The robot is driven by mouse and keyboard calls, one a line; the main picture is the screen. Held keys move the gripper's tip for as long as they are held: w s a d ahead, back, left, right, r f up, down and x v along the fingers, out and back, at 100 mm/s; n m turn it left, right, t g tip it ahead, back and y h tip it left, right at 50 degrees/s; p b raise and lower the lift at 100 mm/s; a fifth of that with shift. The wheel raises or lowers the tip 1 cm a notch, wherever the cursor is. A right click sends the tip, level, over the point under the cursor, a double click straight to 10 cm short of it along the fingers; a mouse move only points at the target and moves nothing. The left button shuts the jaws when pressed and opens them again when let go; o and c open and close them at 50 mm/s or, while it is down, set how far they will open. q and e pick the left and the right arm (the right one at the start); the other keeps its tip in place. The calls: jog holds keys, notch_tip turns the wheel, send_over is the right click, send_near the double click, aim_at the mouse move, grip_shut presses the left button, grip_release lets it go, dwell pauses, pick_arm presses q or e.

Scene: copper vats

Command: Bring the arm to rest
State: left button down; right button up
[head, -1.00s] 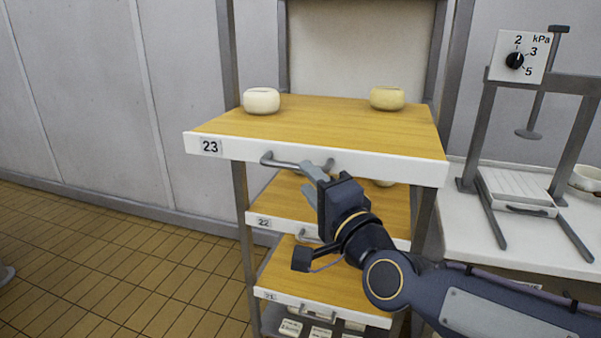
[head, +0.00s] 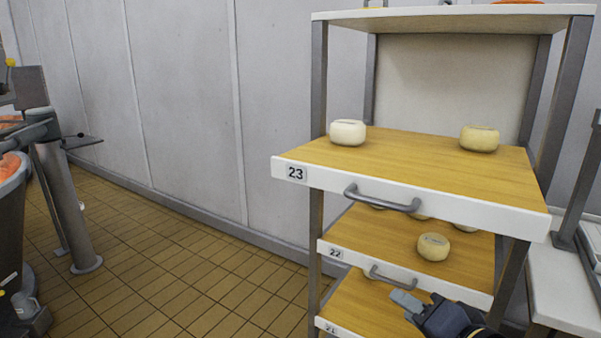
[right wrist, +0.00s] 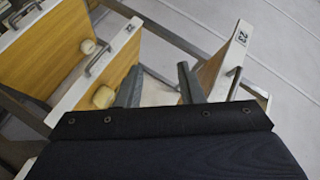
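My right gripper (head: 405,302) is low at the bottom right of the head view, in front of the rack, below the handle of tray 22. In the right wrist view its two fingers (right wrist: 159,72) are spread apart with nothing between them. It is clear of the handle (head: 384,201) of tray 23 (head: 420,206). Tray 23 juts out from the rack and carries a white cheese (head: 348,133) and a yellowish cheese (head: 480,139). My left gripper is not in view.
Tray 22 (head: 470,294) and a lower tray (head: 345,333) sit below, with several cheeses on tray 22 (head: 433,247). A white table (head: 570,290) stands at the right. A vat (head: 12,215) and a metal post (head: 66,200) stand at left. The tiled floor between is open.

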jog(key=s+d+f+n+g, duration=0.3)
jog(key=s+f+n+g, duration=0.35)
jog(key=s+f, duration=0.7)
notch_tip(320, 180, up, 12)
jog(key=s+g+p, duration=0.1)
jog(key=p, duration=1.1)
jog(key=shift+s+a+f+h, duration=0.15)
jog(key=shift+a+h, duration=0.1)
jog(key=shift+h, duration=0.15)
jog(key=shift+f+g, duration=0.1)
jog(key=shift+g, duration=0.15)
